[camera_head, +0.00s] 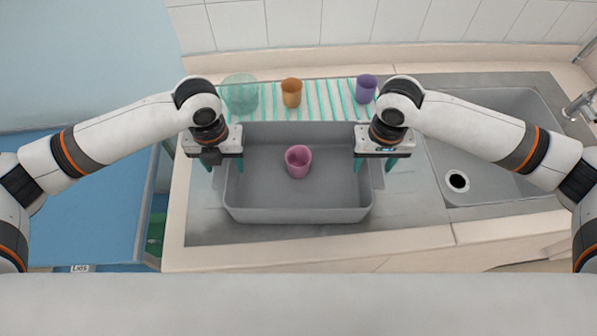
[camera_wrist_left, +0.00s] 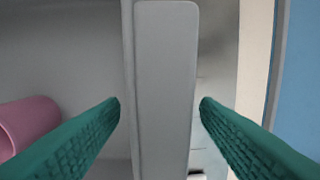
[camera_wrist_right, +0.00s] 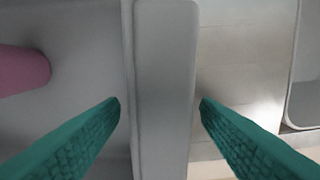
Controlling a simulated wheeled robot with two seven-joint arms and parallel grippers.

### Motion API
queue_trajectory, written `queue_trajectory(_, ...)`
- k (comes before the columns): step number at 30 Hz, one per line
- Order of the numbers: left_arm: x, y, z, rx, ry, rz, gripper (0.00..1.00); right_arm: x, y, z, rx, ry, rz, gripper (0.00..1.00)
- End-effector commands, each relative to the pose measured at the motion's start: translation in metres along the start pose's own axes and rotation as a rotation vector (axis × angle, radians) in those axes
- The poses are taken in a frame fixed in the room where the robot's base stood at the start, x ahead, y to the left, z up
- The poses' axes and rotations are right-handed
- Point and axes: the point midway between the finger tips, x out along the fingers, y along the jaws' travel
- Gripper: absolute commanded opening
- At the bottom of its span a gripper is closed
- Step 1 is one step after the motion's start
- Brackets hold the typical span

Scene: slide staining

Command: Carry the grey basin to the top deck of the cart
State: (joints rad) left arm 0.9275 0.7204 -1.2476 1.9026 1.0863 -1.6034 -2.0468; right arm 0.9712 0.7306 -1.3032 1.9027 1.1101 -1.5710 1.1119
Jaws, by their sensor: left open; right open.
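The grey basin (camera_head: 300,214) stands on the counter in the middle of the head view, with a pink cup (camera_head: 298,161) inside it. My left gripper (camera_head: 222,165) is at the basin's left side. In the left wrist view its green fingers stand open on either side of the basin's handle ledge (camera_wrist_left: 165,80), with gaps on both sides. My right gripper (camera_head: 375,165) is at the right side. In the right wrist view its fingers stand open on either side of the other handle ledge (camera_wrist_right: 165,80), also apart from it. The cart (camera_head: 85,200) is probably the blue-topped surface at the left.
A sink (camera_head: 500,110) with a tap (camera_head: 580,105) is at the right. The blue surface at the left looks clear.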

Motion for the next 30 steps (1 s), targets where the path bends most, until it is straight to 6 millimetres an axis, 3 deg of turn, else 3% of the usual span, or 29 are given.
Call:
queue_trajectory(3,0.0,0.0,0.0,0.0,0.0,0.0,0.54,0.0,0.0,0.0,0.0,0.0,0.0,0.54)
queue_trajectory(13,0.0,0.0,0.0,0.0,0.0,0.0,0.0,-0.001,0.0,0.0,0.0,0.0,0.0,0.0)
queue_trajectory(23,-0.003,0.0,0.0,0.0,0.002,0.0,0.0,-0.004,0.0,0.0,0.0,-0.001,0.0,0.0)
queue_trajectory(30,-0.022,0.0,0.0,0.0,0.001,0.0,0.0,-0.022,0.0,0.0,0.0,-0.001,0.0,0.0)
